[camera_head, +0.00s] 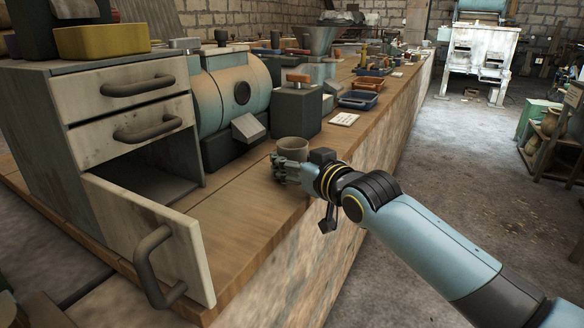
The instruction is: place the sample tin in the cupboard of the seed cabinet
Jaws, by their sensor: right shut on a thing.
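The sample tin (293,148) appears to be the small grey-beige round can near the front edge of the bench. My right gripper (284,168) is shut on it; its fingers hide the lower part, so I cannot tell whether it touches the bench. The seed cabinet (92,75) stands at the left of the bench, with two shut drawers above a cupboard (155,185). The cupboard door (150,240) hangs open toward the front, and the visible inside looks empty. My left gripper is not in view.
A teal rounded machine (235,95) stands right of the cabinet. A dark box (296,110) with a wooden-topped knob is behind the tin. Blue and red trays (358,100) lie farther back. Bare bench top (235,210) lies between the tin and the open door.

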